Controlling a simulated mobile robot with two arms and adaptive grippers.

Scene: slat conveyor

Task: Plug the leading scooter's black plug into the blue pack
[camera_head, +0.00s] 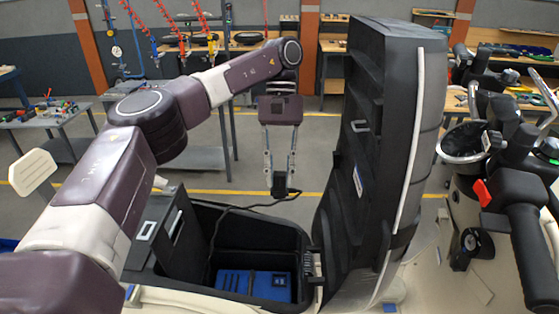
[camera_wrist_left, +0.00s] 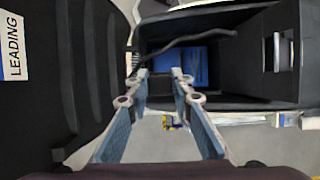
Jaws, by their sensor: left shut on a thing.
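My left gripper (camera_head: 279,174) points down above the open compartment under the scooter's raised seat (camera_head: 352,150). It is shut on the black plug (camera_head: 279,187), whose black cable (camera_head: 236,208) runs down into the compartment (camera_head: 306,240). The blue pack (camera_head: 255,284) lies on the compartment floor, below the plug and apart from it. In the left wrist view the plug (camera_wrist_left: 160,89) sits between the fingertips (camera_wrist_left: 160,76), partly covering the view of the blue pack (camera_wrist_left: 190,66). A label (camera_wrist_left: 12,46) reading LEADING is on the seat's underside. My right gripper is not in view.
The raised seat stands close to the right of my left gripper. A dark upright panel (camera_head: 160,236) with a light latch is at the compartment's left. Scooter handlebars (camera_head: 515,190) are at the right. Workbenches (camera_head: 60,120) stand behind.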

